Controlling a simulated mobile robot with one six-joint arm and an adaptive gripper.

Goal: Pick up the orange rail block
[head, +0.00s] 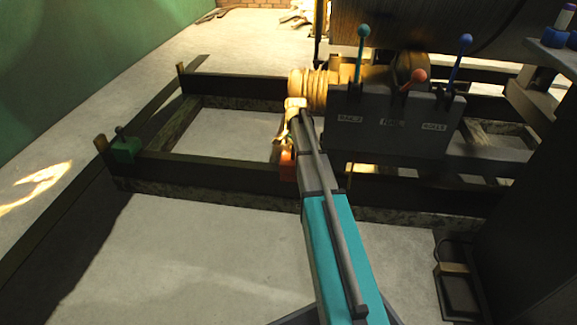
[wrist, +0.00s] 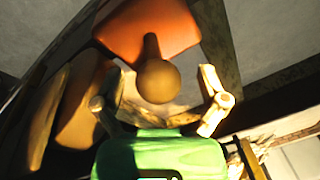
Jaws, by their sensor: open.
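The orange rail block (head: 287,166) sits on the near dark beam in the head view, partly hidden by my arm. In the wrist view the orange block (wrist: 150,27) fills the upper middle, with a round brown knob (wrist: 157,82) on a stem pointing toward the camera. My gripper (wrist: 163,92) is open, one finger on each side of the knob in the picture, with gaps on both sides. I cannot tell how deep the fingers reach along it. In the head view my gripper (head: 281,143) is just above the block.
A green block (head: 124,150) sits at the left end of the near beam. Behind my gripper are a rope-wound drum (head: 308,90) and a grey console (head: 394,121) with teal, red and blue levers. A dark column (head: 530,215) stands at right.

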